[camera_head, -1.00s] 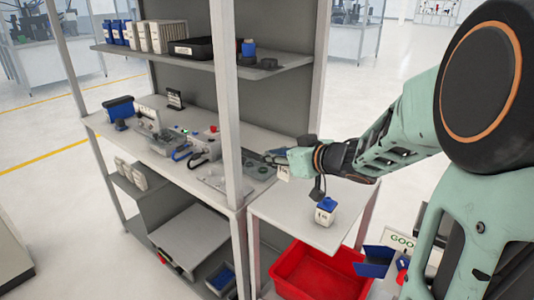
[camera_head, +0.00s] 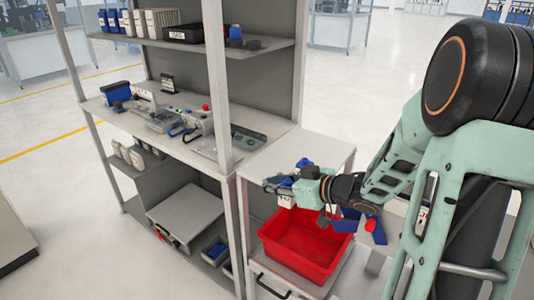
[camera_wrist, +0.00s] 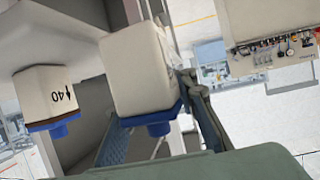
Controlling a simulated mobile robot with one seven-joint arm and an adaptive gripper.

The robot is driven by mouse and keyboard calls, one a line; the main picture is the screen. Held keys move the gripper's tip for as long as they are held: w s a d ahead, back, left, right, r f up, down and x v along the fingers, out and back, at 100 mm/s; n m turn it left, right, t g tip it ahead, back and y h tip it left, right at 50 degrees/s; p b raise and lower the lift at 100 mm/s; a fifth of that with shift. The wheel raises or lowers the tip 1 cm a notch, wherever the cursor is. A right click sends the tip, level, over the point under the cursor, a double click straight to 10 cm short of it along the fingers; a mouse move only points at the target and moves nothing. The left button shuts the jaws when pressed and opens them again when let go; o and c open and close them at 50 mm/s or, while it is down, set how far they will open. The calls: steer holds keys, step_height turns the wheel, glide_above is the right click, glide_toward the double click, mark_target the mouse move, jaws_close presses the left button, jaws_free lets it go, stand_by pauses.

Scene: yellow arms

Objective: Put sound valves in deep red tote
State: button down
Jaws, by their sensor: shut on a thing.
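My gripper (camera_head: 279,185) is shut on a valve, a white block with a blue end (camera_head: 286,201), held in front of the side table and near the back left of the deep red tote (camera_head: 268,236). In the wrist view the held valve (camera_wrist: 138,65) sits between the fingers, its blue end toward the gripper. A second white and blue valve (camera_head: 305,163) stands on the side table, partly hidden behind my gripper. In the wrist view it shows a "40" mark with an arrow (camera_wrist: 47,95). The tote looks empty where I see inside.
The grey shelf unit's upright post (camera_head: 222,90) stands just left of my gripper. A grey surface (camera_head: 270,265) carries the tote. A blue bin (camera_head: 345,222) and a red item (camera_head: 371,224) are right of the tote. The side table (camera_head: 325,148) has bare room behind the second valve.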

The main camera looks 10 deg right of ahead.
steer(key=s+f+n+g+y, duration=0.1)
steer(key=s+f, duration=0.2)
steer(key=f, duration=0.4)
steer(key=s+d+f+n+g+y, duration=0.1)
steer(key=s+f+n, duration=0.1)
steer(key=s+f, duration=0.2)
step_height(320, 180, down, 4)
steer(key=shift+s+d+r+y, duration=0.15)
steer(key=shift+d+r+y, duration=0.1)
steer(key=shift+d+y, duration=0.05)
